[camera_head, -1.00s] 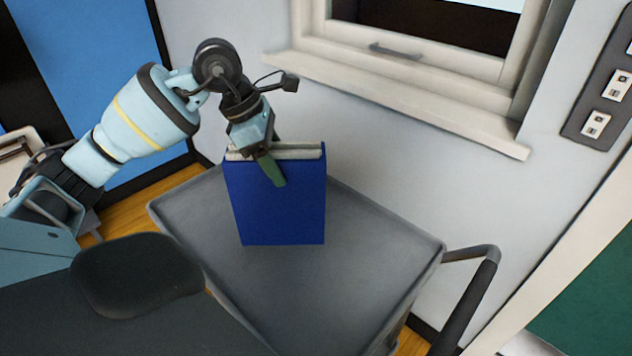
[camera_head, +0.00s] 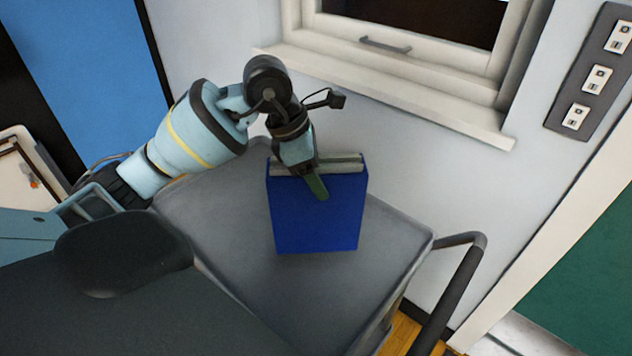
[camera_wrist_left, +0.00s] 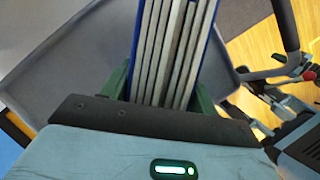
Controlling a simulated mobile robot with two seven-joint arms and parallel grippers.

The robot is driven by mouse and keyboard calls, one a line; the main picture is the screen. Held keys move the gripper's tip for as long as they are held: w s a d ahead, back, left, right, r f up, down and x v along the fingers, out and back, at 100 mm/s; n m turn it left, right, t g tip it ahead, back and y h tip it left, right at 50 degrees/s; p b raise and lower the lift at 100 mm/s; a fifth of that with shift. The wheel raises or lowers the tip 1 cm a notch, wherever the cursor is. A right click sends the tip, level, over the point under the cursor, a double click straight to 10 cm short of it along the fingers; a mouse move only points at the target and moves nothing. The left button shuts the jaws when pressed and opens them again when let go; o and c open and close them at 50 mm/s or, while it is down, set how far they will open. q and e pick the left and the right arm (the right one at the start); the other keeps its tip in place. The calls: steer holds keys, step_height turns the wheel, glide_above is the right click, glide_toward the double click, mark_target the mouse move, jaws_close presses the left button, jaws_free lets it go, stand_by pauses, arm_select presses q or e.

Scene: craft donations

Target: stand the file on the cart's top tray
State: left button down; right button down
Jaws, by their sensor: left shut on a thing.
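A blue file (camera_head: 316,222) is upright over the cart's grey top tray (camera_head: 215,215) in the head view. Its pale page edges face up. My left gripper (camera_head: 317,185) is shut on the file's upper edge, with a green finger down its near face. In the left wrist view the file (camera_wrist_left: 172,45) lies between the two green fingers of the left gripper (camera_wrist_left: 160,85). Whether the file's lower edge touches the tray or hangs just above it, I cannot tell.
The cart's dark handle (camera_head: 455,290) is at the right. A wall with a window sill (camera_head: 390,95) stands behind the cart. The tray (camera_wrist_left: 45,70) is bare around the file. A switch panel (camera_head: 590,75) is on the wall at the upper right.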

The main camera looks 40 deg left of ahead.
arm_select(q)
steer(key=shift+f, duration=1.3)
steer(key=shift+f, duration=0.2)
steer(key=shift+c, duration=2)
jaws_free()
steer(key=v, duration=1.2)
steer(key=shift+r, duration=0.15)
